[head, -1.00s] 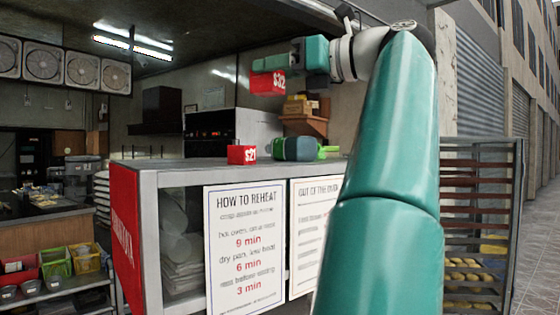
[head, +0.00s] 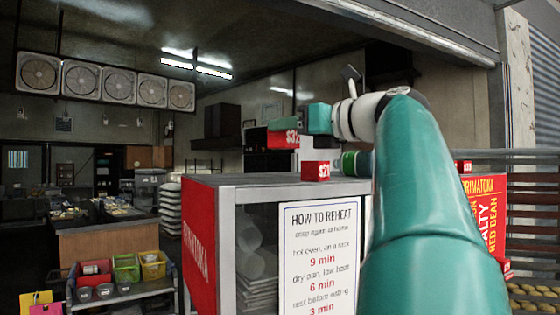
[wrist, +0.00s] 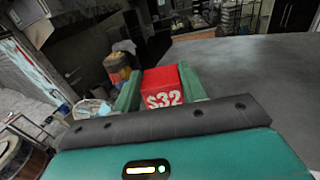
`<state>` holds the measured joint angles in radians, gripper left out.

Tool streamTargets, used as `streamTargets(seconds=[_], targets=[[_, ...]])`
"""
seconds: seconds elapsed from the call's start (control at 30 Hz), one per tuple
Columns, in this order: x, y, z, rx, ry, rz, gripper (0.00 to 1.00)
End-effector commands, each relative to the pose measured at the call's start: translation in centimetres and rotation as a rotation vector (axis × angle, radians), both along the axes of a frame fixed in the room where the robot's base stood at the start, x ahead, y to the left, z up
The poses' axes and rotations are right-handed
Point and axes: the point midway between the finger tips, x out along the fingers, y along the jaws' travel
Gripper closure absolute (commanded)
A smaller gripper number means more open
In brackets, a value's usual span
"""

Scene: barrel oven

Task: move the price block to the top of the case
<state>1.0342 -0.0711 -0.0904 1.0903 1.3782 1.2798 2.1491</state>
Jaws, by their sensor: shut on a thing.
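The red price block marked $32 (head: 283,139) is held in the air by my gripper (head: 291,125). In the head view it appears above the top of the case (head: 235,180), but its height over it is hard to tell. In the wrist view the block (wrist: 163,88) sits between the two green fingers, its $32 face toward the camera. The case has a grey frame, glass front and red end. Another red block (head: 316,171), with a partly readable price, stands on the case top. My arm hides the right part of the case.
A dark teal and green object (head: 356,162) is beside the standing block, partly behind my arm. A reheating sign (head: 320,255) hangs on the case front. A red and yellow sign (head: 485,215) is at right. The case top's left part looks clear.

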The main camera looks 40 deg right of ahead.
Motion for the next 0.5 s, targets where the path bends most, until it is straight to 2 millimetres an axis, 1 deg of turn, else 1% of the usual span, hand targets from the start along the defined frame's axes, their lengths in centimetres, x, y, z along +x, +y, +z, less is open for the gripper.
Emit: streamTargets(seconds=[0.03,0.1,0.33,0.5], targets=[[0.6,0.2,-0.8,0.002,0.000,0.001,0.82],[1.4,0.3,-1.8,0.002,0.000,-0.001,0.82],[3.0,0.6,-3.4,0.000,-0.001,-0.001,0.82],[2.9,0.5,-5.7,0.001,-0.001,-0.003,0.82]])
